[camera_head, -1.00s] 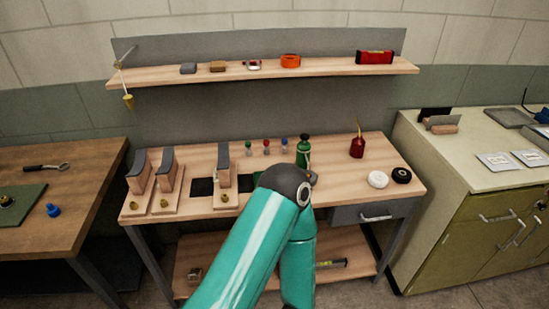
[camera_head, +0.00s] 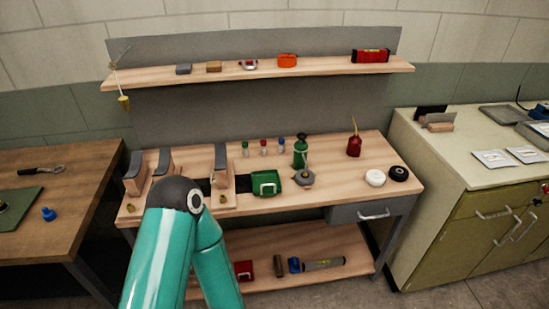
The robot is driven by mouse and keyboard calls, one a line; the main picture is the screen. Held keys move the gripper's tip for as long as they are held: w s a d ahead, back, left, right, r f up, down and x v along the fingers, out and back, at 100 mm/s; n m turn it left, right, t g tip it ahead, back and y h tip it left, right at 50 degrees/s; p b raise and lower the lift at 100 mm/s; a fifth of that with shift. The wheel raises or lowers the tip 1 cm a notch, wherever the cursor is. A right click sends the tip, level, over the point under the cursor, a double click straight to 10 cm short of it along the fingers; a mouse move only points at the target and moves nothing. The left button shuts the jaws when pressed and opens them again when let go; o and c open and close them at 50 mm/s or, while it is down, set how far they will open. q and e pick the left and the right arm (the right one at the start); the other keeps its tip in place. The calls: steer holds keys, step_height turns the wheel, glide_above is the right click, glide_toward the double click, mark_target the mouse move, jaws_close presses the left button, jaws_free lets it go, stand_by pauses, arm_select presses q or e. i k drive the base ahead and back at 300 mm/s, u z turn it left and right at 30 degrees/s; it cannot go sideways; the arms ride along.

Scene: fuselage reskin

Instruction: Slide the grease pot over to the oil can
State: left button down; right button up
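The oil can (camera_head: 354,146) is red with a thin upright spout and stands on the right half of the workbench (camera_head: 340,172). A squat grey pot (camera_head: 304,178), which looks like the grease pot, stands nearer the front edge, left of the oil can and well apart from it. One of my teal arms rises from the bottom, with its dark elbow joint in front of the bench's left part. Neither gripper is in view.
A green bottle (camera_head: 300,152) stands just behind the grey pot, and a green case (camera_head: 267,183) lies left of it. A white roll (camera_head: 375,177) and a black roll (camera_head: 398,173) sit at the front right. Bench between pot and oil can looks clear.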

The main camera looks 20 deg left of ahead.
mark_target(300, 150)
steer(key=u, duration=0.1)
steer(key=i, duration=1)
steer(key=z, duration=0.1)
